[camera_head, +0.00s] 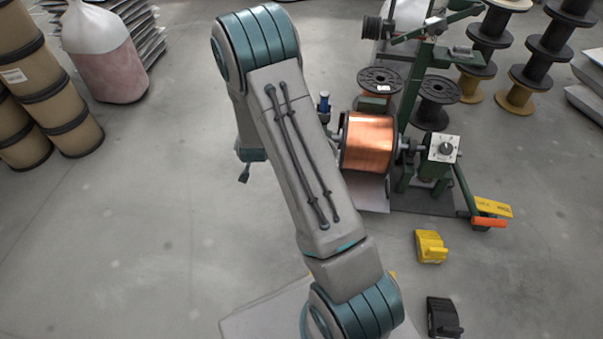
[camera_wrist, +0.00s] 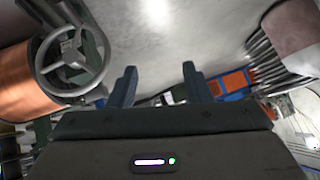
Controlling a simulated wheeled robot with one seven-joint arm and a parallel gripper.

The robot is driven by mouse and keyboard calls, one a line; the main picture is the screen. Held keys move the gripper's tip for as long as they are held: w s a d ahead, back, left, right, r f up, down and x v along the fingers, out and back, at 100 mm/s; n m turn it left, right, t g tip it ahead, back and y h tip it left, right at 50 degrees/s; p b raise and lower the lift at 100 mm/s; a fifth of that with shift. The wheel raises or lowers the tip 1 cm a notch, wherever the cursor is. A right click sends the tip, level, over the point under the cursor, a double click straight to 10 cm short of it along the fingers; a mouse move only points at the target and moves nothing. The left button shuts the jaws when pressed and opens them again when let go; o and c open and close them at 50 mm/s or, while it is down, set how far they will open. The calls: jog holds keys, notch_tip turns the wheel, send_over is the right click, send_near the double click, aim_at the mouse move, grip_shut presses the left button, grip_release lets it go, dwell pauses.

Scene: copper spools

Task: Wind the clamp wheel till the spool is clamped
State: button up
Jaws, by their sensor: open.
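The copper spool (camera_head: 368,143) sits in the green winding machine at the right of the head view. Its copper side also shows at the left edge of the wrist view (camera_wrist: 22,88). The grey spoked clamp wheel (camera_wrist: 72,62) stands at the spool's end in the wrist view; in the head view I cannot make it out, with my arm in front of that side. My gripper (camera_wrist: 160,85) is open, with nothing between its two dark fingers. The wheel is to the left of the fingers, apart from them. In the head view the gripper is mostly hidden behind my arm.
The green machine frame (camera_head: 408,95) has an orange-ended lever (camera_head: 488,222) low at its right. A yellow block (camera_head: 430,246) and a black block (camera_head: 443,316) lie on the floor. Brown drums (camera_head: 40,85) and a pink-filled bag (camera_head: 105,60) stand left. The floor between is clear.

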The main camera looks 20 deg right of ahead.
jog(key=d+f+m+t+h+b, duration=0.1)
jog(key=d+f+h, duration=0.15)
jog(key=f, duration=0.45)
jog(key=d+f+m+t+h, duration=0.1)
jog(key=d+f+t+h, duration=0.15)
jog(key=f, duration=0.55)
jog(key=s+d+f+t+h+b, duration=0.2)
jog(key=s+d+f+t+h, duration=0.15)
jog(key=s+f, duration=0.55)
jog(key=shift+g+y, duration=0.3)
jog(key=shift+y, duration=0.15)
jog(key=b+x, duration=0.2)
jog(key=x, duration=0.5)
jog(key=b+x, duration=0.3)
jog(key=x, duration=0.4)
jog(key=shift+s+d+f, duration=0.2)
grip_shut()
jog(key=shift+a+r+p, duration=0.1)
jog(key=shift+r+p, duration=0.05)
jog(key=shift+p, duration=0.15)
